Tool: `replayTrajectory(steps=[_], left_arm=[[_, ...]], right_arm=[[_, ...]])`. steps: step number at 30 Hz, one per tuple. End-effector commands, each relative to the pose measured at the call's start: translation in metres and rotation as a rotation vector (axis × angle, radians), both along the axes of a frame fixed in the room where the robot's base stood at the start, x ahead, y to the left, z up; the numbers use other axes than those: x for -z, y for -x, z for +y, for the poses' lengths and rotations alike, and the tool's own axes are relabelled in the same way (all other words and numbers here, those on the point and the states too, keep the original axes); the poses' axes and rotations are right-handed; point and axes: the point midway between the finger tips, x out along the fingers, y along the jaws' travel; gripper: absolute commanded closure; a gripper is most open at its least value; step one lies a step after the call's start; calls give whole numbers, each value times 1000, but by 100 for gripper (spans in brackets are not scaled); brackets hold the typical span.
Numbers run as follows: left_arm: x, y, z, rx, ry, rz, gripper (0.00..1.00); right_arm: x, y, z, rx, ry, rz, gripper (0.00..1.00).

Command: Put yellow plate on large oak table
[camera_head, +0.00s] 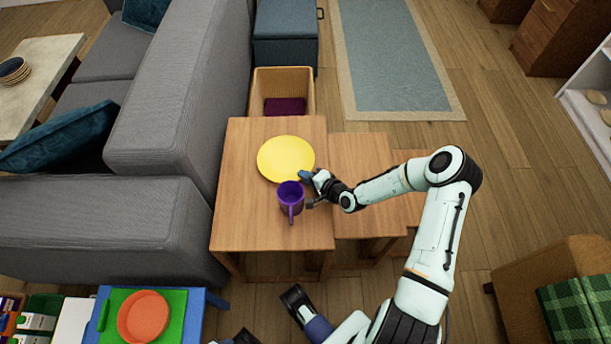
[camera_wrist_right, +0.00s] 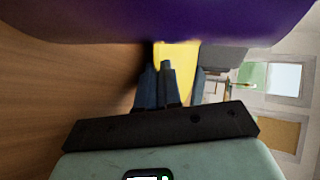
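The round yellow plate (camera_head: 286,159) is over the back right of the large oak table (camera_head: 245,225). I cannot tell whether it rests on the top or sits slightly above it. My right gripper (camera_head: 306,175) is at the plate's right edge. In the right wrist view the plate (camera_wrist_right: 176,54) shows as a yellow strip between the dark blue fingers (camera_wrist_right: 182,88). Whether they press on it is unclear. A purple mug (camera_head: 290,198) stands just in front of the plate; it fills the top of the right wrist view (camera_wrist_right: 160,18).
Lower wooden tables (camera_head: 362,160) stand to the right, under my right arm. A grey sofa (camera_head: 178,100) borders the left side. A wooden box (camera_head: 265,83) is behind.

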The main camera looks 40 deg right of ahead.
Motion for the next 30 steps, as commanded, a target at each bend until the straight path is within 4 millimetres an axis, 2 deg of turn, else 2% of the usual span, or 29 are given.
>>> replayTrajectory(steps=[12, 17, 24, 30], left_arm=[[-4, 3, -1, 4, 4, 8, 57], [-14, 15, -7, 16, 19, 38, 57], [-34, 39, -18, 44, 49, 103, 57], [-43, 51, -23, 56, 64, 137, 57]], right_arm=[[-6, 2, 0, 0, 0, 2, 86], [-18, 26, -3, 3, -1, 3, 86], [-40, 73, -7, 3, -1, 3, 86], [-52, 100, -9, 2, 1, 3, 86]])
